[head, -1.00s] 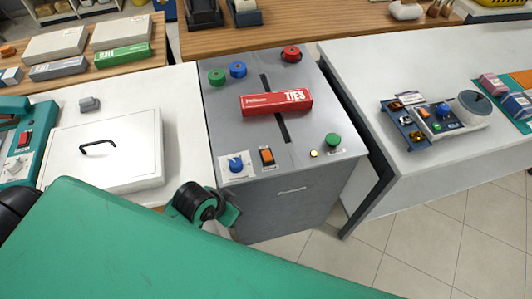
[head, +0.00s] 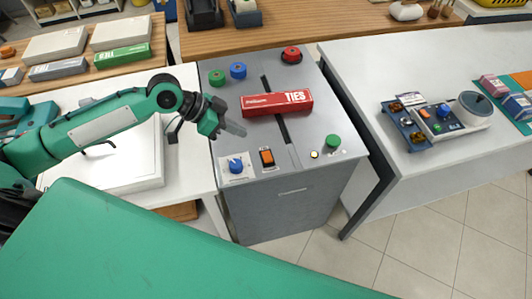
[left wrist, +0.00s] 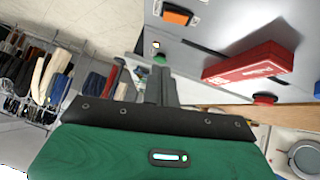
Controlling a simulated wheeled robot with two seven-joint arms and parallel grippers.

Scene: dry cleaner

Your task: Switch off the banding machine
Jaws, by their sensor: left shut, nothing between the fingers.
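The banding machine (head: 240,210) is a grey cabinet with a dark slot (head: 282,130) in its top. On its front edge are a blue knob (head: 236,166), an orange rocker switch (head: 267,157), a small pale yellow lamp (head: 314,154) and a green button (head: 333,141). A red button (head: 291,54) is at the back. A red "TIES" box (head: 277,102) lies across the slot. My left gripper (head: 238,129) is shut and empty above the left part of the top, behind the blue knob. The left wrist view shows its fingers (left wrist: 161,85) and the orange switch (left wrist: 178,15). My right gripper is not in view.
Green (head: 217,77) and blue (head: 238,70) spools stand at the back left of the machine top. A white lidded case (head: 130,178) lies on the left table, under my left arm. A white table (head: 430,75) with a small device stands right, across a gap.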

